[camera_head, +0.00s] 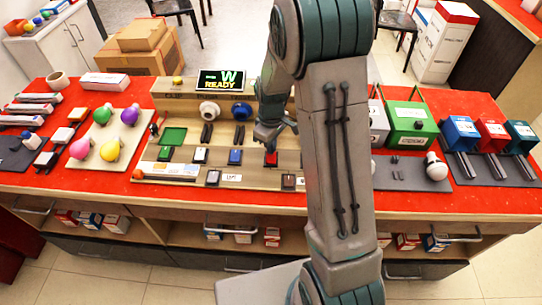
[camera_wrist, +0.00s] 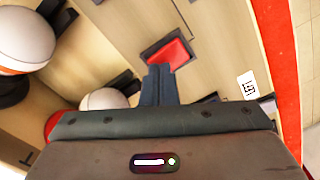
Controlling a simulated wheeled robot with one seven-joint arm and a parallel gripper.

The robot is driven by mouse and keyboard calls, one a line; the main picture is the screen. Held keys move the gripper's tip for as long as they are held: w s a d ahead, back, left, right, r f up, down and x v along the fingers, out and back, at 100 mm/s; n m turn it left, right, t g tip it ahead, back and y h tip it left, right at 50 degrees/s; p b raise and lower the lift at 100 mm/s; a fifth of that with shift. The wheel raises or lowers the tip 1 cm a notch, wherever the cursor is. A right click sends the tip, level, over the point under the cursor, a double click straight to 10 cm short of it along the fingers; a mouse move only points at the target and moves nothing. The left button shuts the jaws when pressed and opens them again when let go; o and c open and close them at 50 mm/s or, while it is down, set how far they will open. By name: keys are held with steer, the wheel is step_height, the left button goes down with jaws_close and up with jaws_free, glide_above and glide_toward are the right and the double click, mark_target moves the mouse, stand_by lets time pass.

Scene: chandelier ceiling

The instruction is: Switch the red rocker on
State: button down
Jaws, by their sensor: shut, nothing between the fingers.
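The red rocker (camera_head: 271,159) sits on the wooden test panel (camera_head: 222,181), in the row with green, white and blue rockers. In the wrist view the red rocker (camera_wrist: 169,54) lies in a dark frame just beyond my fingertips. My gripper (camera_wrist: 159,70) is shut and empty, its tips over or against the near edge of the red rocker; whether they touch I cannot tell. In the head view my gripper (camera_head: 272,140) points down above the rocker, and my arm hides the panel's right part. A display (camera_head: 220,81) at the back reads "-- W READY".
A blue rocker (camera_head: 235,157) and a white rocker (camera_head: 200,155) are to the left. White and blue sockets stand behind. Colored bulbs lie on a tray (camera_head: 93,137) at left. A green box (camera_head: 411,124) and a white bulb (camera_head: 436,166) are at right.

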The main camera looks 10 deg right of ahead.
steer(key=shift+f+b, duration=0.35)
steer(key=shift+f, duration=0.05)
steer(key=shift+r+p, duration=2.35)
steer(key=shift+r, duration=1.2)
step_height(320, 180, up, 7)
steer(key=m, duration=0.2)
glide_above(275, 165)
steer(key=s+r+m+t, duration=0.1)
steer(key=s+r+m, duration=0.2)
steer(key=s+r, duration=0.2)
steer(key=s+r+m+t, duration=0.2)
steer(key=s+r+m, duration=0.1)
steer(key=s, duration=0.9)
steer(key=shift+v, duration=0.9)
